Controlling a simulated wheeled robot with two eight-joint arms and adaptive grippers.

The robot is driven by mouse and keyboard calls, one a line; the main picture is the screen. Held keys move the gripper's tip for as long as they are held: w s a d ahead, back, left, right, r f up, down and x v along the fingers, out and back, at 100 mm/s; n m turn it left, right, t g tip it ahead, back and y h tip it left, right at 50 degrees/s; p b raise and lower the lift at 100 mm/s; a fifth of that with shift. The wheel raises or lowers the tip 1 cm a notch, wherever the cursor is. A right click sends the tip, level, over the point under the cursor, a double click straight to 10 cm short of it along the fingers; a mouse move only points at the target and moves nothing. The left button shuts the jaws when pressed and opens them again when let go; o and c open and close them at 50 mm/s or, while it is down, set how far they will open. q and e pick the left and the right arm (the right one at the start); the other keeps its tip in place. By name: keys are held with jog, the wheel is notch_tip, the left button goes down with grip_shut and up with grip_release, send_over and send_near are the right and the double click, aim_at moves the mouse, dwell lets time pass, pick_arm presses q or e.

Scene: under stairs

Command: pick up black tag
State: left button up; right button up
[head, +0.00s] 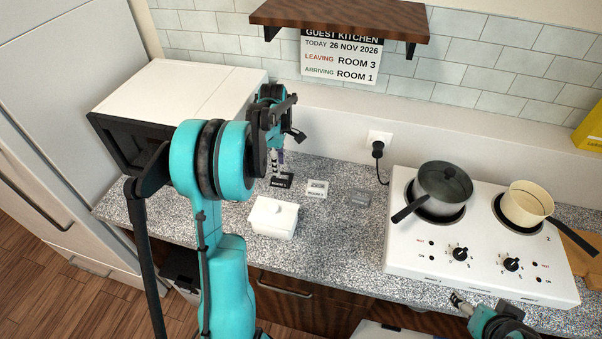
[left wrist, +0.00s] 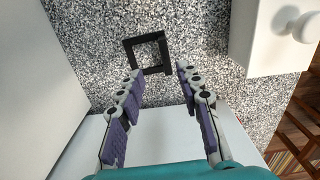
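The black tag (head: 281,181) stands on the speckled counter, with white lettering on its front that I cannot read for sure. In the left wrist view it shows from above as a hollow black square (left wrist: 148,52). My left gripper (head: 276,160) points down just above and behind the tag. In the left wrist view its two fingers (left wrist: 160,73) are apart with nothing between them, and the tag is just beyond their tips. My right gripper (head: 457,299) is at the bottom right near the cooktop's front edge; its fingers are too small to judge.
A white tag (head: 317,188) and a grey tag (head: 357,198) are right of the black one. A lidded white box (head: 268,222) is in front. A white-topped appliance (head: 170,88) stands left. The cooktop (head: 440,245) with two pots is right; a shelf (head: 340,18) hangs above.

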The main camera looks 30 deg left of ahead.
aim_at(279, 179)
pick_arm(q)
jog(key=f, duration=0.2)
jog(key=f+b, duration=0.1)
jog(key=f, duration=0.1)
jog(key=f+b, duration=0.1)
jog(key=f, duration=0.2)
jog(key=shift+s+d, duration=0.25)
jog(key=shift+s, duration=0.15)
jog(key=shift+f, duration=0.35)
grip_shut()
